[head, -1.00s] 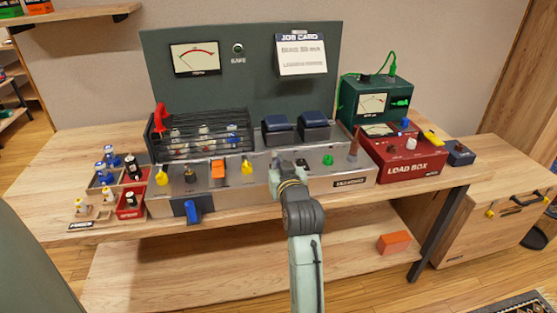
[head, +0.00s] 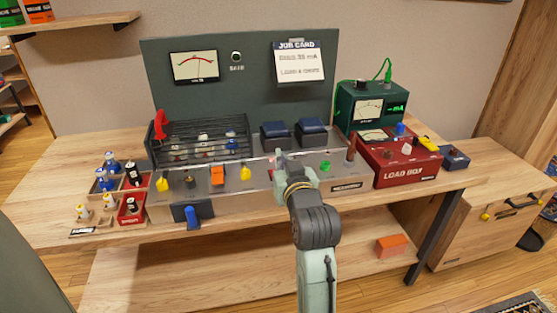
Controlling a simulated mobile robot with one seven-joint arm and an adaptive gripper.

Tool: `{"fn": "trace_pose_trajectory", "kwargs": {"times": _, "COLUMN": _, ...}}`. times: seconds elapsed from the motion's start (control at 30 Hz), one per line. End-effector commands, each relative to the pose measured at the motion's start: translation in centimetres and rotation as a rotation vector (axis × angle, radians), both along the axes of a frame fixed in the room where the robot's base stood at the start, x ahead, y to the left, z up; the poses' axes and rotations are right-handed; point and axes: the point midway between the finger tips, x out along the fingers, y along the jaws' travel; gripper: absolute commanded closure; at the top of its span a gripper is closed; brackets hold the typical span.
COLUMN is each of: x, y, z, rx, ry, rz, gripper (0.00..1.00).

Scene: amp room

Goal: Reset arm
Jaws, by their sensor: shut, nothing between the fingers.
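My arm reaches up from the bottom of the head view, and my gripper (head: 279,155) is at its far end. The gripper is small and partly hidden behind my wrist, in front of the grey amp chassis (head: 260,182). It looks shut, with nothing visible in it. I cannot tell whether it touches the chassis. The chassis carries yellow, orange and green controls along its front. A black wire cage (head: 203,140) with a red handle (head: 160,125) stands at its left, and two dark blue-topped blocks (head: 311,125) stand behind my gripper.
A red load box (head: 398,165) and a green meter box (head: 371,108) stand right of the chassis. Trays with small bottles, including a red tray (head: 131,212), stand left. A dark panel (head: 240,85) rises behind. An orange block (head: 391,246) lies on the lower shelf.

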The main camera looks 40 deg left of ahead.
Motion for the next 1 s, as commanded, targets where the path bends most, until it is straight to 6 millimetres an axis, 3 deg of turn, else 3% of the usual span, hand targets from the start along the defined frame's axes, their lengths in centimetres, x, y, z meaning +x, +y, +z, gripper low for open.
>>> {"fn": "trace_pose_trajectory", "kwargs": {"times": 0.2, "x": -0.9, "y": -1.0, "z": 0.5, "rx": 0.0, "ry": 0.0, "rz": 0.001, "gripper": 1.0}}
{"fn": "trace_pose_trajectory", "kwargs": {"times": 0.77, "x": -0.9, "y": -1.0, "z": 0.5, "rx": -0.001, "ry": -0.001, "rz": 0.0, "gripper": 1.0}}
{"fn": "trace_pose_trajectory", "kwargs": {"times": 0.87, "x": -1.4, "y": -0.4, "z": 1.9, "rx": 0.03, "ry": -0.037, "rz": 0.013, "gripper": 1.0}}
{"fn": "trace_pose_trajectory", "kwargs": {"times": 0.97, "x": -3.2, "y": 1.1, "z": 5.8, "rx": 0.118, "ry": -0.136, "rz": 0.045, "gripper": 1.0}}
{"fn": "trace_pose_trajectory", "kwargs": {"times": 1.0, "x": -4.4, "y": 1.7, "z": 7.9, "rx": 0.169, "ry": -0.192, "rz": 0.064, "gripper": 1.0}}
